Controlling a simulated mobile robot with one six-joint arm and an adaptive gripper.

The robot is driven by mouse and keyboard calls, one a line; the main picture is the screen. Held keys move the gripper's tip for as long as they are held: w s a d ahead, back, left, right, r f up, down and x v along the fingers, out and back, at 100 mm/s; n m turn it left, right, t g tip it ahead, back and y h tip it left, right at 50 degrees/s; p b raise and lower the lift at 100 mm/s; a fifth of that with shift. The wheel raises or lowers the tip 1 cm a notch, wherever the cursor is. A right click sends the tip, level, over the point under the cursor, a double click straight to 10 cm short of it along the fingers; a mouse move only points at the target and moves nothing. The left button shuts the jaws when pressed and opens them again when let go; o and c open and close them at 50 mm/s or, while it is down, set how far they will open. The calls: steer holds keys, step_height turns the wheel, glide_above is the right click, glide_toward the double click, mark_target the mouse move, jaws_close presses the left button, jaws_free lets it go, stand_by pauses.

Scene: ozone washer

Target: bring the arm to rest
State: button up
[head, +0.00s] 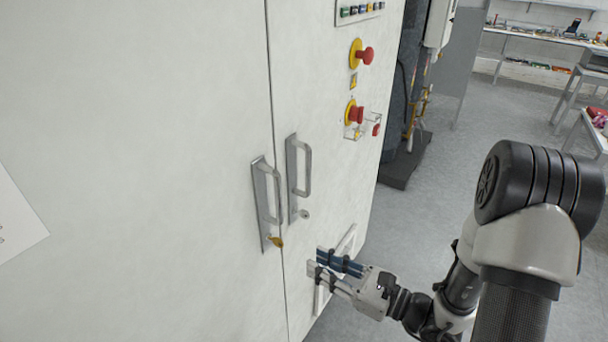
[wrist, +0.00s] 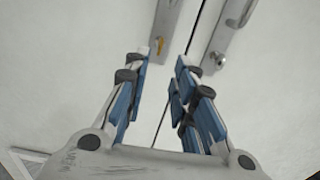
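My gripper (head: 320,260) is in front of the lower right door of the white cabinet (head: 150,120), below and to the right of the door handles. In the wrist view my gripper (wrist: 163,75) has its blue-padded fingers spread, with nothing between them. The left handle (head: 267,203) has a brass-coloured key (head: 275,241) at its lower end. The right handle (head: 298,178) stands beside it across the door seam. Both doors look shut. Whether the fingertips touch the door, I cannot tell.
Two red emergency-stop knobs (head: 365,55) and (head: 356,115) project from the cabinet's right door, under a button panel (head: 359,10). A recessed frame (head: 346,243) is behind my gripper. Grey floor (head: 445,150) lies open to the right, with benches (head: 535,38) farther back.

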steer(key=s+a+r+n+g+h, duration=0.1)
steer(key=s+a+r+n+g, duration=0.25)
steer(key=s+n+g, duration=0.35)
steer(key=s+a+r+n+g+h, duration=0.1)
steer(key=s+a+r+n+g, duration=0.3)
steer(key=s+n, duration=0.45)
steer(key=s+d+f+n+h, duration=0.2)
steer(key=s+d+n+h, duration=0.2)
steer(key=s+n+h, duration=0.15)
steer(key=w+d+r+n+t+h, duration=0.1)
steer(key=d+r+n+t+h, duration=0.3)
steer(key=d, duration=0.5)
steer(key=r+h, duration=0.2)
steer(key=shift+w+t+h, duration=0.2)
steer(key=shift+t+h, duration=0.15)
steer(key=shift+t, duration=0.05)
